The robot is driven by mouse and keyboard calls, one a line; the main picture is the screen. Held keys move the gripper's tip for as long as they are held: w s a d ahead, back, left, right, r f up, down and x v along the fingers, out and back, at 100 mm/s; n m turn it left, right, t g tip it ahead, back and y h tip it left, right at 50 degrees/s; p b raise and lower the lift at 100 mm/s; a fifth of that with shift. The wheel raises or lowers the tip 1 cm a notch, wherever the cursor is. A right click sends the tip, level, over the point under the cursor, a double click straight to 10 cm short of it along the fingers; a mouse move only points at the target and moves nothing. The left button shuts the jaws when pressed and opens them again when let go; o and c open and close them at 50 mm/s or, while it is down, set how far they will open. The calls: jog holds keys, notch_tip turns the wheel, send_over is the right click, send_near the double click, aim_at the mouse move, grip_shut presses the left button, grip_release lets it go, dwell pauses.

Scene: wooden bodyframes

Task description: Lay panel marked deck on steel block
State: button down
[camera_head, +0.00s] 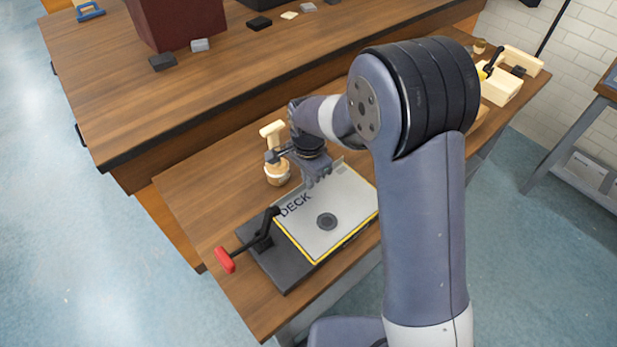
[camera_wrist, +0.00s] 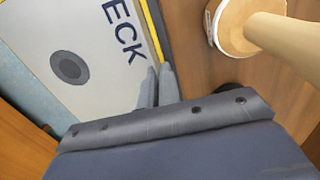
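The panel marked DECK (camera_head: 331,231) is a pale grey plate with yellow edges and a dark round spot. It lies flat over the dark steel block (camera_head: 280,262), which shows along its left side. Whether the panel touches the block all over is hidden. In the wrist view the panel (camera_wrist: 95,85) shows the letters ECK. My gripper (camera_head: 318,181) is at the panel's upper edge, just past the K. In the wrist view the two fingers (camera_wrist: 158,86) are close together, one on each side of the yellow edge, and look shut on it.
A red-handled toggle clamp (camera_head: 262,235) stands at the block's left end. A wooden mallet-like tool (camera_head: 274,150) with a round pale base (camera_wrist: 228,25) stands close beside my gripper. A larger bench (camera_head: 230,90) lies behind. Bare wood is free left of the block.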

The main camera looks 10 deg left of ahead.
jog(key=c, duration=2.1)
grip_release()
jog(key=o, duration=1.1)
jog(key=shift+c, duration=0.2)
jog(key=shift+r, duration=0.15)
jog(key=shift+r+p, duration=2.5)
jog(key=shift+r, duration=0.9)
